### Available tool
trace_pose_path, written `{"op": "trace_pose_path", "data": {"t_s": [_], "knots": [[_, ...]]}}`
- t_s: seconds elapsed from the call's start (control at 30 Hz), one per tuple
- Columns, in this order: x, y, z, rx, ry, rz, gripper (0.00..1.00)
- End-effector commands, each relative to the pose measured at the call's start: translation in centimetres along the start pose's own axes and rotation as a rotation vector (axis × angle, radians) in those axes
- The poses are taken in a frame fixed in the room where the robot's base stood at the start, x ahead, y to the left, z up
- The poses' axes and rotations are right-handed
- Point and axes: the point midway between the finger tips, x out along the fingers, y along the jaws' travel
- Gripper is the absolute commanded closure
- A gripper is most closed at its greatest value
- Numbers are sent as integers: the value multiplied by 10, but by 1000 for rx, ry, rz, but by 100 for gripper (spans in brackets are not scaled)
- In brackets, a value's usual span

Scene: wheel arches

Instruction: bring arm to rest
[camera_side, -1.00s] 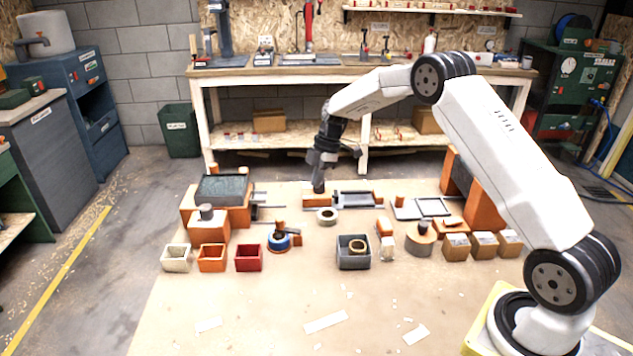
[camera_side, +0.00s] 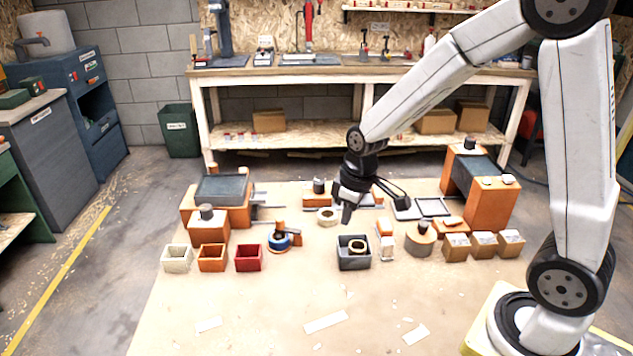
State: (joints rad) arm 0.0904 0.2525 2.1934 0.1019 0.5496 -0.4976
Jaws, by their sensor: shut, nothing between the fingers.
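My gripper (camera_side: 346,220) is shut and empty. It hangs tilted in the air, its tip in the picture just above the grey box (camera_side: 353,262). A tan ring (camera_side: 357,246) lies in that box. A pale ring (camera_side: 327,216) is to the left of my gripper on the work mat (camera_side: 250,310). My gripper and wrist hide part of the things behind them.
An orange arch with a dark top (camera_side: 480,190) stands at the right, another (camera_side: 222,190) at the left. Small white, orange and red boxes (camera_side: 248,257) stand front left. Several brown boxes (camera_side: 483,244) stand at the right. The mat's front is mostly clear.

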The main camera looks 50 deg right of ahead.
Motion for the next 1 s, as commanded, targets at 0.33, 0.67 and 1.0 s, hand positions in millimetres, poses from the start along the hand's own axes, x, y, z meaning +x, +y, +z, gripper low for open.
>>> {"op": "trace_pose_path", "data": {"t_s": [0.33,0.67,1.0], "knots": [[-7,-44,64,253,56,47,100],[-7,-53,80,321,73,52,87],[-3,-41,52,342,83,60,27]]}}
